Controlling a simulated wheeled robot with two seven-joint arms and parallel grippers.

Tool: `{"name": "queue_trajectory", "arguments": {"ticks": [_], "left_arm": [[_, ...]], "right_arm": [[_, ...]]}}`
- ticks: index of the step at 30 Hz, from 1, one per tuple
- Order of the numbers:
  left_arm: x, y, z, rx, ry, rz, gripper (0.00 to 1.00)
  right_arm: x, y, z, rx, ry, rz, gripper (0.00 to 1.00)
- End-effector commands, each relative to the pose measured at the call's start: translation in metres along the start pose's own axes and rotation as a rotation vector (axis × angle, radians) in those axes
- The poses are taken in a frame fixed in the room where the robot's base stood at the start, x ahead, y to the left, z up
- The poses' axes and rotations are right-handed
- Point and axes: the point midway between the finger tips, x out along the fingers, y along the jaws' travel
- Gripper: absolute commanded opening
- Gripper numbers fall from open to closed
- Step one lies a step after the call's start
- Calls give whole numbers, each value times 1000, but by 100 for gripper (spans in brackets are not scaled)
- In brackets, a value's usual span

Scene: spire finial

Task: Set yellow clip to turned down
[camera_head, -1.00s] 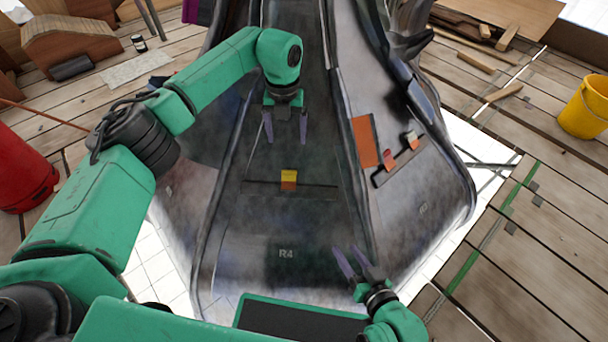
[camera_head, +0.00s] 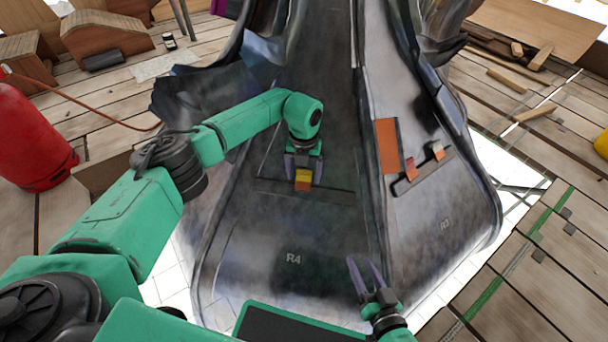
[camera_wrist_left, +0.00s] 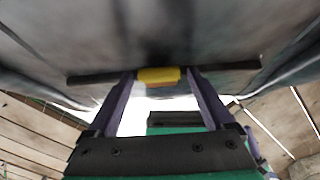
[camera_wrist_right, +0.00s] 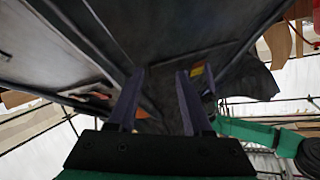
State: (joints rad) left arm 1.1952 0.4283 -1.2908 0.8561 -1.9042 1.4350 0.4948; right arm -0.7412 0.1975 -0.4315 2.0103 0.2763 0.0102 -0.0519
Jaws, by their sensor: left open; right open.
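The yellow clip (camera_head: 303,175) sits on a dark horizontal bar (camera_head: 335,196) on the panel marked R4. Its upper face is yellow and its lower part is orange. My left gripper (camera_head: 304,172) is open, with its fingers on either side of the clip. In the left wrist view the clip (camera_wrist_left: 159,76) shows between the two open fingertips (camera_wrist_left: 163,78); I cannot tell whether they touch it. My right gripper (camera_head: 364,262) is open and empty, low in front of the panel. In the right wrist view a small yellow and orange patch (camera_wrist_right: 197,72) shows behind a finger.
The neighbouring panel at the right bears an orange plate (camera_head: 387,146) and a bar with a red clip (camera_head: 411,169) and a pale-topped clip (camera_head: 437,150). A red cylinder (camera_head: 30,140) stands at the left. Wooden planks surround the spire.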

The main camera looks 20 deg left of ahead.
Motion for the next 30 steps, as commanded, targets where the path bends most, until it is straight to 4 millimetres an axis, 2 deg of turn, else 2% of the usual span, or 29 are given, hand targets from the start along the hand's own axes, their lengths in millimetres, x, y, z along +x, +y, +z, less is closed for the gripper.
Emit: {"name": "queue_trajectory", "arguments": {"ticks": [2,3,8,9,15,18,21,30], "left_arm": [[-1,0,0,0,0,0,86],[-1,0,0,0,0,0,79],[-1,0,0,0,0,0,17],[-1,0,0,0,0,0,2],[0,0,0,-1,3,0,0],[0,0,1,-2,9,1,0],[1,0,2,-3,20,3,0],[3,1,4,-3,51,6,0]], "right_arm": [[0,0,0,0,0,0,50],[0,0,0,0,0,0,50],[0,0,0,0,-1,0,50],[0,0,0,0,-1,0,50],[0,0,0,-3,2,0,50],[3,1,-6,-12,25,-2,50],[20,0,-62,-51,163,-17,50],[32,-8,-148,-118,394,-47,50]]}}
